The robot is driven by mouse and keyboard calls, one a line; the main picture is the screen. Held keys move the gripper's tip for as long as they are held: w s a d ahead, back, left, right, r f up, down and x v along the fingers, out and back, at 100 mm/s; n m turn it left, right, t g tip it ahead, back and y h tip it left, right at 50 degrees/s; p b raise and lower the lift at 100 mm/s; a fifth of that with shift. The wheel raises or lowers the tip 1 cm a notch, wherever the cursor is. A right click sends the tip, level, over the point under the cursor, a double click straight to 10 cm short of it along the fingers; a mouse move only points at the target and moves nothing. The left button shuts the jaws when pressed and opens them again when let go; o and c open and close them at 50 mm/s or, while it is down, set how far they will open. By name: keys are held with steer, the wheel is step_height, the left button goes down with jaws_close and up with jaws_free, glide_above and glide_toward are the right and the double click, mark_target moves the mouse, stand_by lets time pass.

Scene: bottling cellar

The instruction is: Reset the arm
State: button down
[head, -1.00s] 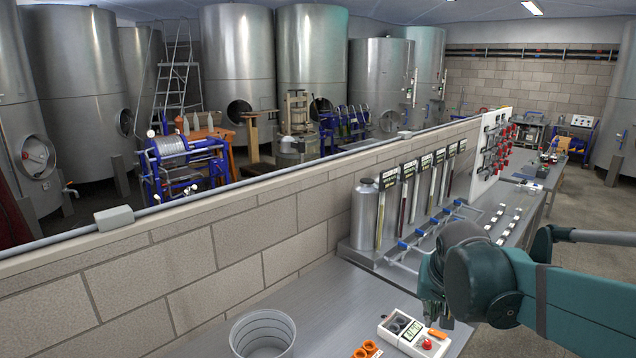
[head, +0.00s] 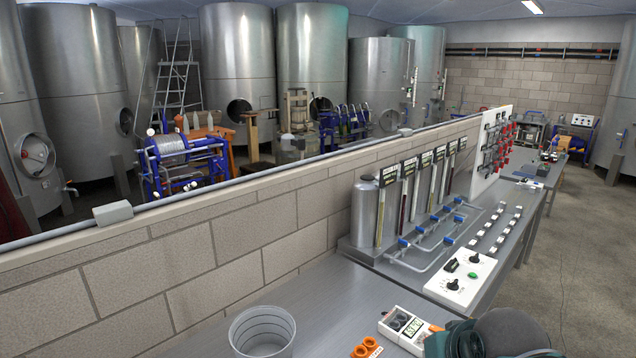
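My arm shows only as a dark grey and teal rounded part at the bottom right edge of the head view. It is low, just right of the white handheld meter (head: 405,327), and overlaps its right side. My gripper's fingers are out of the frame, so whether they are open or shut does not show.
A grey bucket (head: 262,333) and orange ring-shaped parts (head: 367,348) are on the steel bench (head: 330,300). Behind stand a metal canister (head: 365,210), tubes with blue valves (head: 425,240) and a white control panel (head: 465,278). A block wall (head: 190,260) runs along the left.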

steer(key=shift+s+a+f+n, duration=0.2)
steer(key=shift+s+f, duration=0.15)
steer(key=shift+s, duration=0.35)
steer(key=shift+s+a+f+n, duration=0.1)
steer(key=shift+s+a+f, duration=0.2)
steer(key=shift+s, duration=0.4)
